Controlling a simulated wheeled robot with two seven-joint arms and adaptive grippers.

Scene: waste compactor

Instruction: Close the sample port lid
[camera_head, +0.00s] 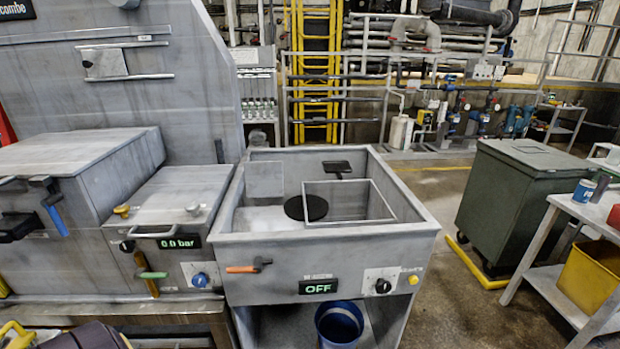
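I cannot tell for certain which part is the sample port lid. A small square plate with a handle (105,63) sits between two rails on the slanted grey housing at upper left. A low grey box (178,193) with a bar handle (152,232) and a "0.0 bar" display (181,243) stands at left; its top looks shut. Beside it, an open grey basin (327,243) holds a black disc (306,208), a small black plate (337,167) and a thin square frame (349,201). I make out neither of my grippers.
A larger grey box (60,155) with a blue-handled clamp (57,218) stands at far left. A blue bucket (339,328) is under the basin. A green wheeled bin (525,190) and a table with a yellow tub (590,281) are right.

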